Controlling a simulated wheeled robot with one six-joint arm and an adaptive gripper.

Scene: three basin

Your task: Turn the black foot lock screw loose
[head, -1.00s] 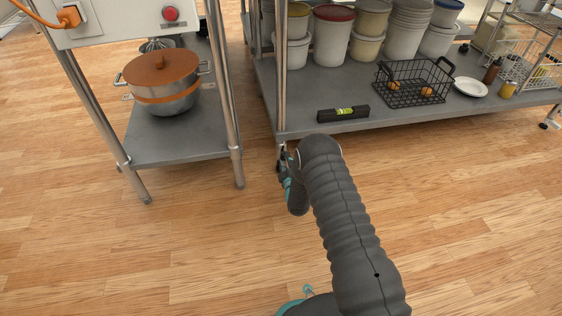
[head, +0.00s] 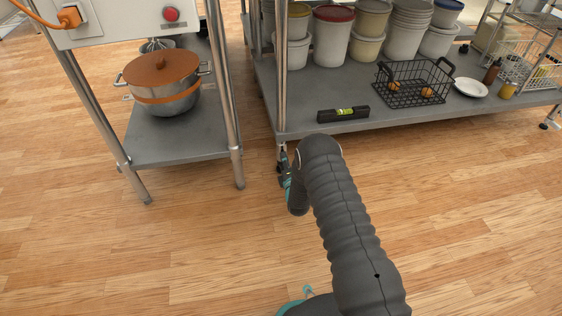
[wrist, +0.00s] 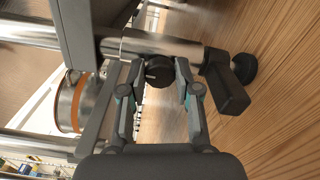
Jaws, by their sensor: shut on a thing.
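The black foot lock screw (wrist: 159,71) is a round dark knob on the side of a steel table leg (wrist: 160,45). It shows in the middle of the wrist view, between the two fingers of my gripper (wrist: 158,82). The fingers are closed on the knob from both sides. In the head view my gripper (head: 284,165) is at the bottom of the table's front left leg, and the knob is hidden there. A black foot (wrist: 243,70) sits at the leg's floor end in the wrist view.
The steel lower shelf (head: 300,118) is just above my gripper and holds several tubs, a wire basket (head: 414,84) and a black spirit level (head: 343,114). A second table with a pot (head: 162,82) stands to the left. The floor in front is clear.

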